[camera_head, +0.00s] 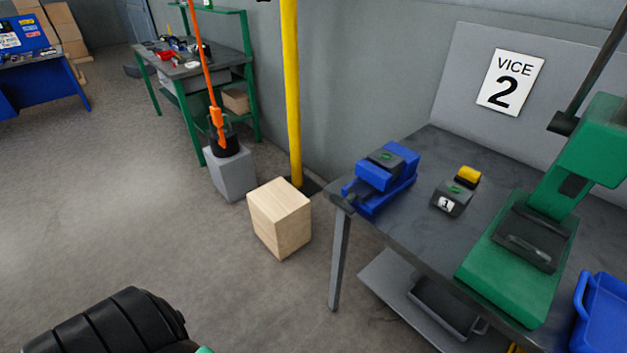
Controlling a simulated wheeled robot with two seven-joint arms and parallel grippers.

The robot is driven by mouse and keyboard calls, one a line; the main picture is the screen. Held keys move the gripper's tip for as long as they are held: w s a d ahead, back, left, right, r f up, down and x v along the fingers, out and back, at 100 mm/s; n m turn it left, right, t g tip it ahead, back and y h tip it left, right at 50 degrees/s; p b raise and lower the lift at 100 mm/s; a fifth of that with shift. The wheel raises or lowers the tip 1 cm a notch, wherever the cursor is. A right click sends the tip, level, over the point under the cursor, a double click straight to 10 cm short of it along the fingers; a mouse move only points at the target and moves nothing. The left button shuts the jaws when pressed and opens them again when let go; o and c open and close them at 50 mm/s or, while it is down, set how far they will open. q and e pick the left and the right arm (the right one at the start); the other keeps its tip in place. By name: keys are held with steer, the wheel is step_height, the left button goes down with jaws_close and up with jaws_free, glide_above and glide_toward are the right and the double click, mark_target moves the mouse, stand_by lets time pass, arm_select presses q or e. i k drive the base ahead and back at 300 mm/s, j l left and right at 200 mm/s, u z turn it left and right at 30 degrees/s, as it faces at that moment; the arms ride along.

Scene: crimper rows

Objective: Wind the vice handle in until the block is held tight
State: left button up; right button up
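The blue vice (374,199) sits at the near left corner of the grey workbench (405,232). A dark block with a green mark (386,157) sits at the top of the vice, between its blue parts. I cannot tell from here whether the jaws touch it on both sides. A small dark piece at the vice's left end, by the bench corner, may be the handle (345,192), but it is too small to be sure. Neither of my grippers shows in the view.
A dark block marked 1 (452,199) and a yellow piece (468,176) lie right of the vice. A green press (517,258) and blue bin (602,315) stand farther right. A wooden box (280,217) and yellow post (292,95) stand left of the bench. Floor at left is open.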

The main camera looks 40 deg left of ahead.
mark_target(344, 202)
steer(key=u, duration=0.85)
steer(key=l+u, duration=0.5)
steer(key=k+j, duration=0.05)
